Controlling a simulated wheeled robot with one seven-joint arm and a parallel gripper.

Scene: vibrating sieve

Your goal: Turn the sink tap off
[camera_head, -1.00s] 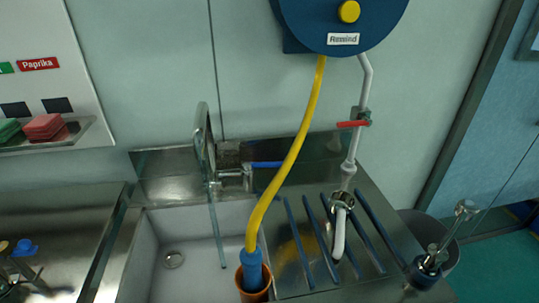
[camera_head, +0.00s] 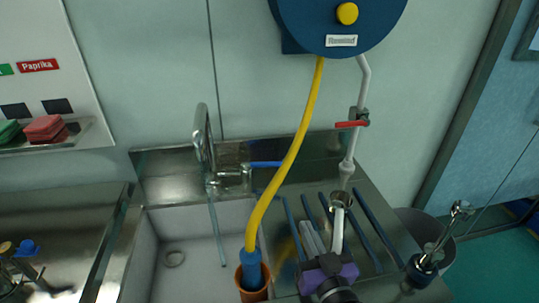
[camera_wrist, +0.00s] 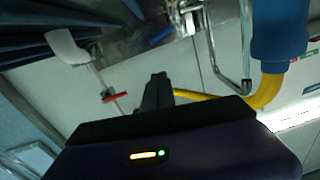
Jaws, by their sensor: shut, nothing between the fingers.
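The metal sink tap (camera_head: 204,145) stands at the back of the sink. Its spout also shows in the wrist view (camera_wrist: 240,84). A blue lever (camera_head: 267,164) sticks out to the right of the tap, behind the yellow hose. A thin bluish line (camera_head: 217,232), which looks like running water, drops from the tap into the sink (camera_head: 190,255). My gripper (camera_head: 308,227) is shut and empty over the ribbed drainboard, below and right of the lever and apart from it. Its closed fingers show in the wrist view (camera_wrist: 157,82).
A yellow hose (camera_head: 292,160) hangs from a blue reel (camera_head: 340,20) into an orange cup (camera_head: 252,291), between my gripper and the tap. A pipe with a red valve handle (camera_head: 350,124) and a white spout (camera_head: 338,230) stand near my gripper. A brush holder (camera_head: 423,270) is at right.

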